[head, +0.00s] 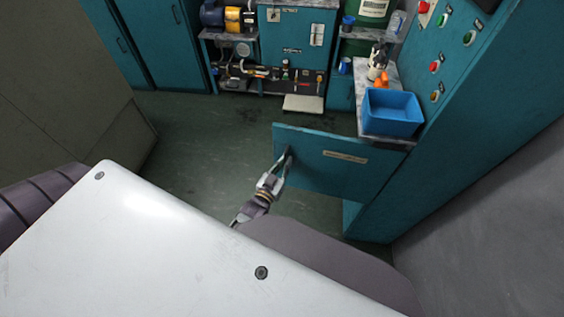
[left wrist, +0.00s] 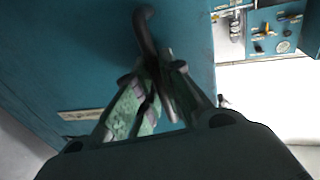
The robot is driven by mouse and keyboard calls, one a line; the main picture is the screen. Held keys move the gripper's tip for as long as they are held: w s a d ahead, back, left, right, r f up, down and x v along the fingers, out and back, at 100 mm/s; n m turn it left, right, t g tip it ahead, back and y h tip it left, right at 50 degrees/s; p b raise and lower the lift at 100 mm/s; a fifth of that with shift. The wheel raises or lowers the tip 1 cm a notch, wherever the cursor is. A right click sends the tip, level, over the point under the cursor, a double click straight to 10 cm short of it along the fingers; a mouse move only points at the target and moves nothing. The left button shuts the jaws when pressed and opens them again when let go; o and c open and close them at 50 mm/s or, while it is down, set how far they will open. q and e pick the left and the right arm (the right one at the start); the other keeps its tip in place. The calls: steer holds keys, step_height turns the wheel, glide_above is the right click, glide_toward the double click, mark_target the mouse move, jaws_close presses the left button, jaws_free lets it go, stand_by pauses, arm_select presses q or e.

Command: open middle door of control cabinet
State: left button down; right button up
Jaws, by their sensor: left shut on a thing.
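The middle door (head: 335,165) of the control cabinet (head: 440,140) is a teal panel with a pale label strip, and it stands swung out from the cabinet in the head view. My left gripper (head: 282,168) is at the free left end of the door, shut on the dark door handle. In the left wrist view the fingers (left wrist: 160,85) close around the curved dark handle (left wrist: 146,30), with the teal door face (left wrist: 80,50) behind it. My right gripper is in neither view.
A blue bin (head: 391,112) stands on a shelf above the door. Buttons (head: 435,67) sit on the cabinet's upper panel. A teal workbench with a motor (head: 212,17) stands at the back. Open green floor (head: 200,130) lies left of the door.

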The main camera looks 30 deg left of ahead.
arm_select(q)
steer(key=shift+d, duration=0.15)
steer(key=c, duration=1.8)
jaws_free()
steer(key=shift+s, duration=5.95)
steer(key=shift+f, duration=0.1)
